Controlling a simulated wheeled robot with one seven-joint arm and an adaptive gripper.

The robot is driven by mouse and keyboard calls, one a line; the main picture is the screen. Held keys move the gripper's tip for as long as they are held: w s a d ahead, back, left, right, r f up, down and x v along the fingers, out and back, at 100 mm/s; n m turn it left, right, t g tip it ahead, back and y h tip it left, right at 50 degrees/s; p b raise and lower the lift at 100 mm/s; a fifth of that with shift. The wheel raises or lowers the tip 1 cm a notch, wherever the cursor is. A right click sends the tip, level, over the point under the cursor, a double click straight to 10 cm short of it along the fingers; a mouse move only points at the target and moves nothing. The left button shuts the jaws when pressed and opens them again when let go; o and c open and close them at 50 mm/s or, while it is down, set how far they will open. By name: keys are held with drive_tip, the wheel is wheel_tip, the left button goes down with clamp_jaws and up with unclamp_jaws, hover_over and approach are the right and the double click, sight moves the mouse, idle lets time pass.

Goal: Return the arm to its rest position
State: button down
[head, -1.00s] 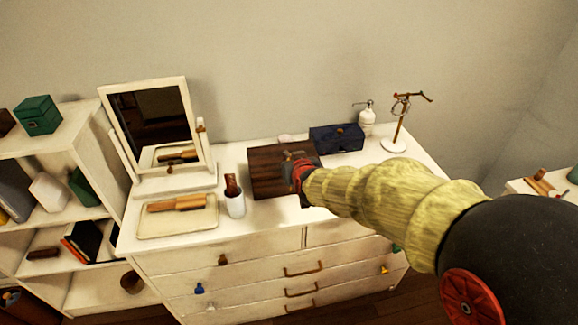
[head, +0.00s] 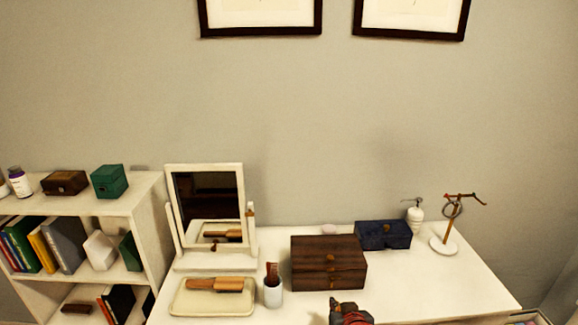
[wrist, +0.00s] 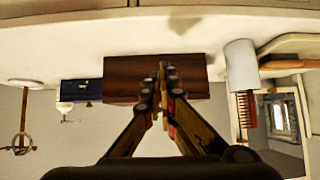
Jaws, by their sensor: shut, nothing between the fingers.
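My gripper (head: 348,310) shows at the bottom edge of the head view, in front of the dark wooden box (head: 328,264) on the white dresser (head: 420,285). In the wrist view my gripper (wrist: 162,75) is shut, its fingertips together with nothing between them. The wrist picture is upside down, and the wooden box (wrist: 195,75) appears behind the fingers. The gripper looks apart from the box. Most of my arm is out of the head view.
A mirror (head: 209,205), a tray (head: 185,303) with a brush, a cup (head: 273,292) with a comb, a blue box (head: 383,235), a white bottle (head: 415,218) and a jewelry stand (head: 446,238) stand on the dresser. A shelf (head: 100,207) is at left.

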drive_tip(key=s+g, duration=0.5)
drive_tip(key=s, duration=0.9)
drive_tip(key=s+d+v, duration=0.1)
drive_tip(key=v, duration=0.8)
drive_tip(key=d+f+v, duration=0.1)
drive_tip(key=d+v, duration=0.1)
drive_tip(key=v, duration=0.7)
drive_tip(key=shift+s+d+h, duration=0.3)
drive_tip(key=shift+s, duration=0.15)
drive_tip(key=c, duration=2.6)
unclamp_jaws()
drive_tip(key=shift+r, duration=0.1)
